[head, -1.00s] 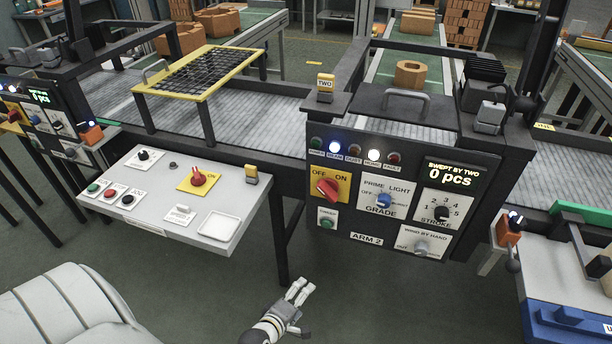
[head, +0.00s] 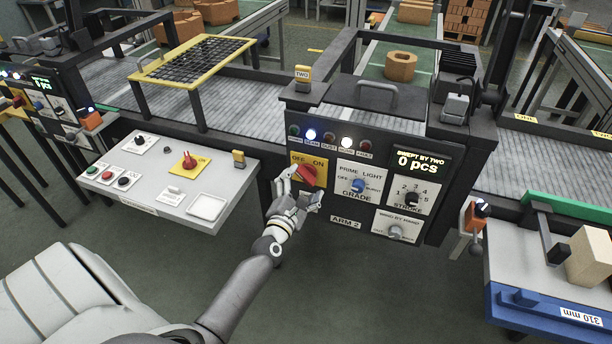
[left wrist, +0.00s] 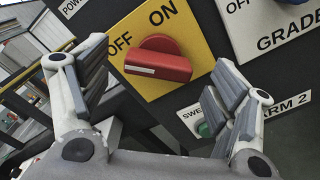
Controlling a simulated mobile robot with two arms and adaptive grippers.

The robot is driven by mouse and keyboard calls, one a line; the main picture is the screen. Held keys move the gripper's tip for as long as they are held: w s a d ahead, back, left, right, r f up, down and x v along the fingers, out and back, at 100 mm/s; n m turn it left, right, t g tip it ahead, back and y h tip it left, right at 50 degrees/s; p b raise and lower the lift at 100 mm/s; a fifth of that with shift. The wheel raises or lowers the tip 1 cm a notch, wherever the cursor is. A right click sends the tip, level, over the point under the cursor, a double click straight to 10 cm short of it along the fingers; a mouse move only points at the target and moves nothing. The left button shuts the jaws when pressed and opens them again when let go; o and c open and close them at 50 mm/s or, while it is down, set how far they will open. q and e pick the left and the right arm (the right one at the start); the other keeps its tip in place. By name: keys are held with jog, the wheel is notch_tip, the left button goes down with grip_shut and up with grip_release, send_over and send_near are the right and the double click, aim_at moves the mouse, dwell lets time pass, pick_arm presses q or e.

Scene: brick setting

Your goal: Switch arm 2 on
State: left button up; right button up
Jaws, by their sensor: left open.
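The ARM 2 panel (head: 338,205) is a dark box with a red rotary switch (head: 307,175) on a yellow OFF/ON plate. In the left wrist view the red switch (left wrist: 158,62) shows whole, and its white line lies on the left, toward OFF. My left gripper (head: 302,188) is in front of the switch, open and empty. In the left wrist view its two fingers (left wrist: 160,62) stand apart on either side of the switch. I cannot tell whether either finger touches it. My right gripper is not in view.
A GRADE knob (head: 358,185), a STROKE knob (head: 411,198) and a hand-wind knob (head: 395,232) share the panel. A blue bench (head: 545,305) stands at the right.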

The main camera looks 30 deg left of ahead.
aim_at(305, 180)
pick_arm(q)
jog(key=shift+x, duration=1.6)
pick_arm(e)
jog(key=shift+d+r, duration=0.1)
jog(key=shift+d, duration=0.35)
pick_arm(q)
jog(key=c, duration=1)
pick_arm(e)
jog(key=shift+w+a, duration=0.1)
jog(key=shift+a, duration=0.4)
